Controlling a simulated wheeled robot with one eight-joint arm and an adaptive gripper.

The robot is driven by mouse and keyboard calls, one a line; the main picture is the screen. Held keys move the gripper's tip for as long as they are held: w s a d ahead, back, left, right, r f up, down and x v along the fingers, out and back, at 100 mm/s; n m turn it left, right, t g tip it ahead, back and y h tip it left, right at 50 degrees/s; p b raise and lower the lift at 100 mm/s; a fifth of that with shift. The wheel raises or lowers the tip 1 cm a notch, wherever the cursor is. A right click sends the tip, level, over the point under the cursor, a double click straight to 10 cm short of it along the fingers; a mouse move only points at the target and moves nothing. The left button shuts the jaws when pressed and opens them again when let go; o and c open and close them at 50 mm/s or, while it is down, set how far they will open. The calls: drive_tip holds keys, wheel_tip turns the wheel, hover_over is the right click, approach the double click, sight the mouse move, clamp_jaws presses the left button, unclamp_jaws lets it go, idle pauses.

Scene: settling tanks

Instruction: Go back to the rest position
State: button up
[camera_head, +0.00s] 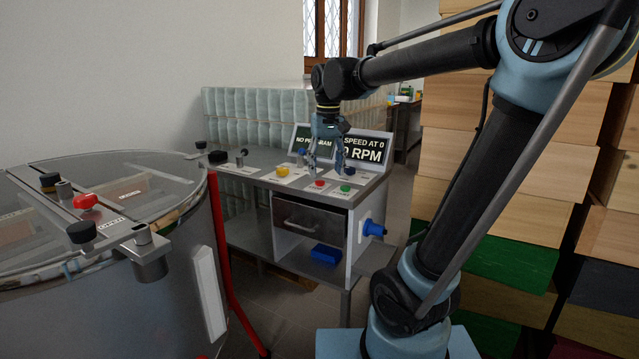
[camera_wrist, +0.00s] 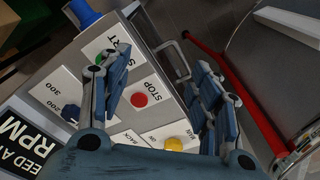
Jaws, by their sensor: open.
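My gripper (camera_head: 326,168) is open and empty, pointing down above the control desk, in front of its display. In the wrist view my gripper (camera_wrist: 160,85) has its fingers spread, with a red STOP button (camera_wrist: 139,100) visible between them. A green START button (camera_wrist: 105,58) is partly hidden by the left finger. A yellow knob (camera_wrist: 174,144) sits near the right finger, and a blue knob (camera_wrist: 70,112) is at the left. In the head view the desk (camera_head: 255,171) also shows the red and green buttons. Contact with the desk cannot be told.
The display (camera_head: 363,149) reads "SPEED AT 0 RPM" beside "NO PROGRAM". A large steel tank (camera_head: 160,270) with a transparent lid stands at left, beside a red post (camera_head: 222,255). A drawer (camera_head: 308,227) is under the desk, and a blue plug (camera_head: 373,229) juts from its side. Stacked wooden boxes (camera_head: 520,140) stand at right.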

drive_tip(key=s+d+f+m, duration=0.1)
drive_tip(key=s+d+f, duration=0.7)
drive_tip(key=s+f, duration=0.1)
drive_tip(key=s+d+f+m+t, duration=0.1)
drive_tip(key=s+d+f+m, duration=0.1)
drive_tip(key=s+d+f, duration=0.6)
wheel_tip(320, 180, down, 4)
drive_tip(key=shift+s+d+r, duration=0.1)
drive_tip(key=shift+s+d, duration=0.25)
drive_tip(key=shift+d, duration=0.15)
drive_tip(key=shift+w+f, duration=0.2)
drive_tip(key=shift+w, duration=0.25)
